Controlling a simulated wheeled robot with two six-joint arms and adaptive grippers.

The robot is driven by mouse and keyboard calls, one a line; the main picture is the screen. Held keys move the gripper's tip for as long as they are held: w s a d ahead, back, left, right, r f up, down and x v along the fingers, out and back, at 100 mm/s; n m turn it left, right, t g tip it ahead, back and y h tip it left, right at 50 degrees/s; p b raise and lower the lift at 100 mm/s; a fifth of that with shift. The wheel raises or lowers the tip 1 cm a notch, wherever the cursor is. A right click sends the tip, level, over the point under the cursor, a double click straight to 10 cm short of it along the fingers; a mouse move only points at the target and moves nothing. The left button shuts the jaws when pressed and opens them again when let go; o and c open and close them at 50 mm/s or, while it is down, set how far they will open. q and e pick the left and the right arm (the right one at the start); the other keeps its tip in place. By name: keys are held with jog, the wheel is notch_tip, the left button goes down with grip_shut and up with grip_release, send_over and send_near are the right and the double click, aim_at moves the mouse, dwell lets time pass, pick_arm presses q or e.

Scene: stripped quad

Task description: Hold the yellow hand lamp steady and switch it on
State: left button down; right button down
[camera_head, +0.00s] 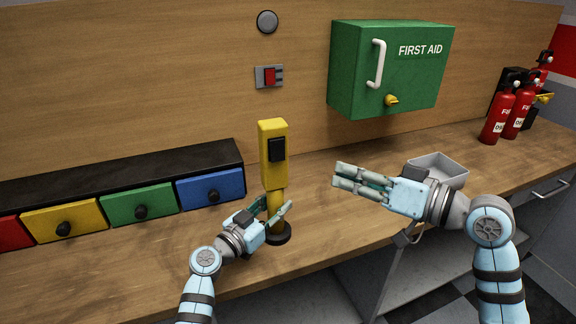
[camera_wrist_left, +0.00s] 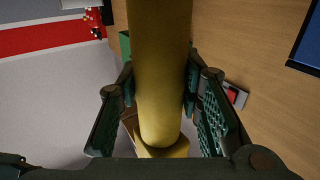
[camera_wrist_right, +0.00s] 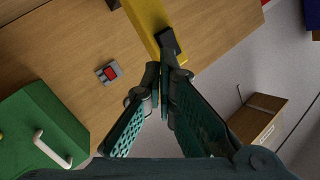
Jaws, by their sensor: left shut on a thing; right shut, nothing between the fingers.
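The yellow hand lamp (camera_head: 273,160) stands upright on the wooden worktop on a round dark base (camera_head: 277,234). A black switch block (camera_head: 277,149) is on the front of its wide upper part. My left gripper (camera_head: 281,209) is shut around the lamp's narrow lower shaft, which fills the left wrist view (camera_wrist_left: 160,70) between the fingers. My right gripper (camera_head: 337,175) is shut and empty, apart from the lamp to its right in the head view. In the right wrist view the lamp (camera_wrist_right: 148,18) and its black switch (camera_wrist_right: 168,42) lie beyond the fingertips (camera_wrist_right: 160,70).
A green first aid box (camera_head: 350,75) and a red wall switch (camera_head: 269,77) are on the back panel. A row of coloured drawers (camera_head: 138,204) stands left. A grey tray (camera_head: 452,162) sits behind my right gripper. Red extinguishers (camera_head: 497,118) stand far right.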

aim_at(278, 150)
jog(key=s+n+g, duration=0.1)
jog(key=n, duration=0.7)
jog(key=s+n+g+y, duration=0.1)
jog(key=n, duration=0.7)
jog(key=s+n+g+y, duration=0.1)
jog(key=n, duration=0.8)
jog(key=shift+a+r, duration=0.2)
jog(key=shift+r, duration=0.2)
jog(key=w+d+x, duration=0.1)
jog(key=w+x, duration=0.1)
jog(key=x, duration=1.1)
jog(key=shift+w, duration=0.2)
